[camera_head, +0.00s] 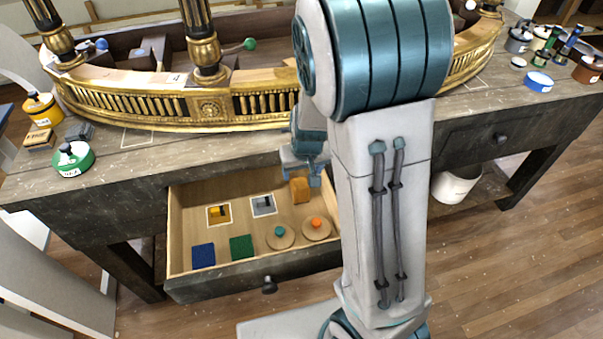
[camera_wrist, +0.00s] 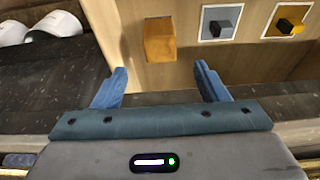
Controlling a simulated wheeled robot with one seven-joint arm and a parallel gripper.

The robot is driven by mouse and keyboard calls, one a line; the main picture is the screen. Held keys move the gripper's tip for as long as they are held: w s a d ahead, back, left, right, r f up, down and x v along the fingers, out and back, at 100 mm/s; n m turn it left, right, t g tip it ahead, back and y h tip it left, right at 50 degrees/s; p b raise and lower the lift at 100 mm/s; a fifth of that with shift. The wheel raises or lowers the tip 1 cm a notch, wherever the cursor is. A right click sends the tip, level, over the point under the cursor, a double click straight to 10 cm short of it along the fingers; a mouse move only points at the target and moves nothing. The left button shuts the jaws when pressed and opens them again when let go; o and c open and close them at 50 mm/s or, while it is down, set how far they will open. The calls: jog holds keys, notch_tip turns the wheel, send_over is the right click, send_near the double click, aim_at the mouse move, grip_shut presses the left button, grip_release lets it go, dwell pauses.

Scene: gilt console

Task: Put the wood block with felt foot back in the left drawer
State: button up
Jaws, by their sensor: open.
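An orange-brown wood block (camera_head: 300,190) stands in the open left drawer (camera_head: 225,279), toward its back right on the pale floor. No felt foot shows on it; its underside is hidden. It also shows in the wrist view (camera_wrist: 160,40), ahead of the fingertips and centred between them. My gripper (camera_head: 301,172) is at the back right of the drawer, close to the block, partly hidden by my arm. In the wrist view my gripper (camera_wrist: 160,78) has its blue fingers spread wide, with nothing between them.
The drawer also holds yellow (camera_head: 218,214) and grey (camera_head: 263,205) framed squares, blue (camera_head: 203,256) and green (camera_head: 241,246) pads, and round discs with teal (camera_head: 280,236) and orange (camera_head: 316,228) knobs. Small brown blocks (camera_head: 41,136) lie on the console's left end. Gilt railing (camera_head: 210,107) stands behind.

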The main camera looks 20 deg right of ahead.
jog(key=s+r, duration=1.4)
jog(key=s, duration=0.3)
jog(key=shift+s+r+g, duration=0.15)
jog(key=shift+s+g, duration=0.15)
jog(key=shift+a, duration=0.1)
jog(key=shift+c, duration=0.4)
